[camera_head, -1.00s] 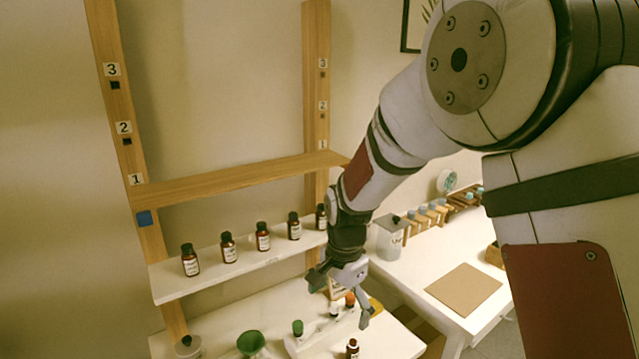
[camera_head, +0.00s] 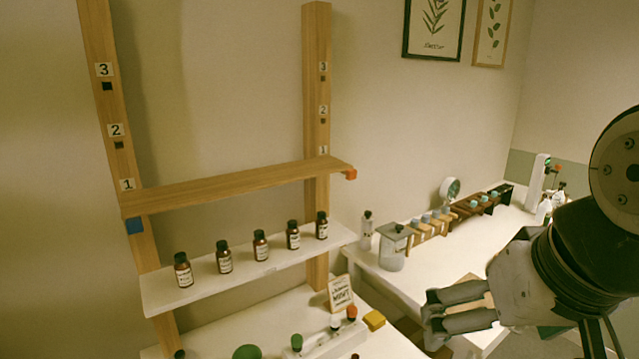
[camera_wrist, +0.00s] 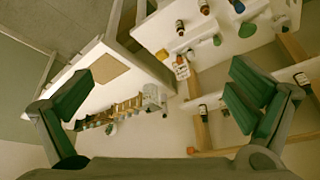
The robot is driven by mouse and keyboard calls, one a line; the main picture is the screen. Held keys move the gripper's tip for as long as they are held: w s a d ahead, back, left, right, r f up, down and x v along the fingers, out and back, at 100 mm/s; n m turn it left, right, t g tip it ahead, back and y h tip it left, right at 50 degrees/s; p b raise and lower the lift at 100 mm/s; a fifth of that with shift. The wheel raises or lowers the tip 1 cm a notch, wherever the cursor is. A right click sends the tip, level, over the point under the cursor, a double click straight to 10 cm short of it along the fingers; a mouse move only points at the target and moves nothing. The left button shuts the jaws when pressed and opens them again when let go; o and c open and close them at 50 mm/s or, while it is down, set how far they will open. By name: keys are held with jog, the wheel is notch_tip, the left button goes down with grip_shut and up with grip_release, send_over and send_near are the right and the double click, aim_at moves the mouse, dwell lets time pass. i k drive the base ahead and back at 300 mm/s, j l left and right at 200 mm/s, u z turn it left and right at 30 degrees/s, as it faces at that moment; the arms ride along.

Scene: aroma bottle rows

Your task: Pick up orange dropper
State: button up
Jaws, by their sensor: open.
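An orange-capped dropper (camera_head: 351,312) stands at the right end of a white rack (camera_head: 318,344) on the near table, with a white one and a green-capped dropper (camera_head: 296,343) to its left. My gripper (camera_head: 431,312) is at the right in the head view, apart from the rack, with its fingers pointing left. In the wrist view, its two fingers (camera_wrist: 157,95) are spread wide with nothing between them. The rack area shows at the top of the wrist view, too small to tell which dropper is orange.
Brown bottles (camera_head: 260,246) line a white shelf (camera_head: 215,287) below a wooden shelf (camera_head: 240,182). A yellow block (camera_head: 374,320) and a small sign (camera_head: 341,294) are near the rack. A lidded jar (camera_head: 392,250) stands on the right table (camera_head: 420,275).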

aim_at(351, 310)
jog(key=u, duration=0.2)
jog(key=i+l+u, duration=0.55)
jog(key=i+j, duration=0.05)
jog(key=j, duration=0.05)
